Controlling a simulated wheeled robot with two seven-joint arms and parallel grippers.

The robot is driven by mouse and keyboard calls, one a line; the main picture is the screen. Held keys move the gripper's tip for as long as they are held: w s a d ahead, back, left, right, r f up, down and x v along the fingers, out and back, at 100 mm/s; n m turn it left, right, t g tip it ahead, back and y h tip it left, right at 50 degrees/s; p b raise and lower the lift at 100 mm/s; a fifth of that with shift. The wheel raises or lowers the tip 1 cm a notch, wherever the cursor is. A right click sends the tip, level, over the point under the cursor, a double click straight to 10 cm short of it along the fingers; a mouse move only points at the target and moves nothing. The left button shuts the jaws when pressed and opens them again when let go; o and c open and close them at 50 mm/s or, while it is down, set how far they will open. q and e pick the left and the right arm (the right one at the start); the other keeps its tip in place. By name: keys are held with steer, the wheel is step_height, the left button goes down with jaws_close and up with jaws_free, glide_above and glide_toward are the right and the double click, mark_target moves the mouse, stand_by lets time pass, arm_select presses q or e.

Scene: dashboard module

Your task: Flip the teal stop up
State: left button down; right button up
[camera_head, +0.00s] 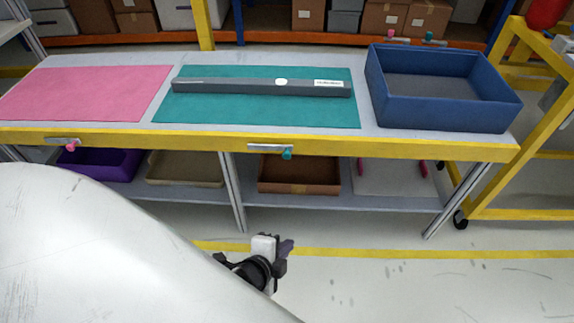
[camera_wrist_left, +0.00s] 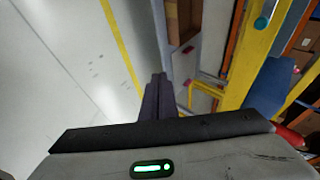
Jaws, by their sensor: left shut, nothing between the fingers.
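The teal stop (camera_head: 287,153) is a small teal knob on a metal bracket (camera_head: 270,148) at the table's yellow front edge. It hangs down below the bracket, in front of the teal mat. A teal knob on the yellow edge also shows in the left wrist view (camera_wrist_left: 261,22). My left gripper (camera_head: 286,248) is shut and empty, below and in front of the table edge, well apart from the stop. Its dark fingers are together in the left wrist view (camera_wrist_left: 158,95). My right gripper is not in view.
A grey bar (camera_head: 225,87) lies on the teal mat (camera_head: 195,112), beside a pink mat (camera_head: 80,95) and a blue bin (camera_head: 440,109). A pink stop (camera_head: 72,147) hangs at the front left. Trays sit on the lower shelf. The floor before the table is clear.

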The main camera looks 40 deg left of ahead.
arm_select(q)
steer(key=w+a+r+m+y, duration=0.2)
steer(key=w+a+m, duration=0.1)
steer(key=w+m, duration=0.2)
steer(key=w+a+r+m+t+y, duration=0.1)
steer(key=w+a+r+m+y, duration=0.2)
steer(key=m, duration=0.7)
steer(key=shift+w+a+r+t+p, duration=0.35)
steer(key=shift+w+a, duration=0.4)
steer(key=shift+w, duration=0.5)
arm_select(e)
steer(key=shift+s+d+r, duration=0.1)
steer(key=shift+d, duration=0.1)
arm_select(q)
steer(key=b+x, duration=0.4)
steer(key=x, duration=0.7)
steer(key=shift+s+a+r+p, duration=0.1)
steer(key=shift+s+r+p, duration=0.05)
steer(key=shift+r+p, duration=0.75)
steer(key=shift+s+a+r+p, duration=0.15)
steer(key=shift+r+p, duration=0.45)
steer(key=shift+r, duration=0.65)
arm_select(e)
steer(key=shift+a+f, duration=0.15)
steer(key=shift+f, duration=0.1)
arm_select(q)
steer(key=shift+d+r, duration=0.1)
